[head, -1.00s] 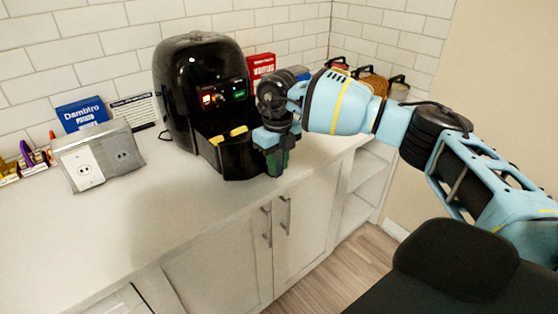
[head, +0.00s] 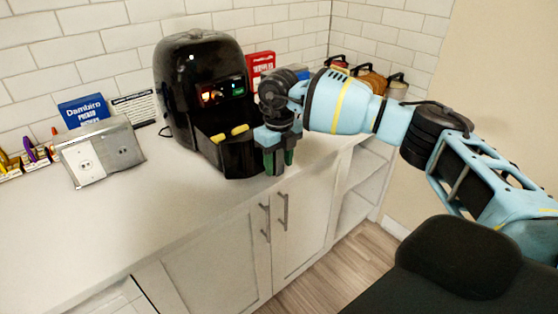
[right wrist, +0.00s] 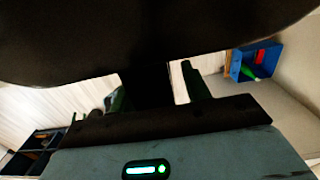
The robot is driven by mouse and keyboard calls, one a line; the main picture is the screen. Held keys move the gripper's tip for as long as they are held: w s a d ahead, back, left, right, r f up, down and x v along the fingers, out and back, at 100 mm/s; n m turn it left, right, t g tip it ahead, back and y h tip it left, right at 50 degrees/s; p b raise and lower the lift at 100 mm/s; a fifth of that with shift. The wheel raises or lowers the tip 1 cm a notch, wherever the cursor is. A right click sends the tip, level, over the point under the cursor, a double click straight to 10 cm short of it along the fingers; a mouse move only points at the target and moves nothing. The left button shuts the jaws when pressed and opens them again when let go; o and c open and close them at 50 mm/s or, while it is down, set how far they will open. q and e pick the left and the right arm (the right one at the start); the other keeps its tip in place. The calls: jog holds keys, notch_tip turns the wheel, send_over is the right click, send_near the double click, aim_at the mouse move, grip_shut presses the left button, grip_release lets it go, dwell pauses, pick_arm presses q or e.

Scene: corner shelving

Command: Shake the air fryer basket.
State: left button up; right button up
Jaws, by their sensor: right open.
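The black air fryer (head: 198,85) stands on the counter against the tiled wall, its display lit. Its black basket (head: 240,160) is pulled partly out at the front, with yellow food pieces (head: 229,134) inside. My right gripper (head: 280,162) is at the basket's front right, fingers pointing down and apart. In the right wrist view, a black part, seemingly the basket's handle (right wrist: 150,84), lies between the two fingers; whether they touch it I cannot tell. A large dark surface fills the top of that view. My left gripper is not in view.
A grey double outlet box (head: 98,152) and a blue box (head: 82,112) stand left of the fryer. A red box (head: 260,66) is behind it, and lidded jars (head: 375,82) are at the back right. The counter's front left is clear.

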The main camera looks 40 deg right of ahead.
jog(key=shift+r, duration=3.95)
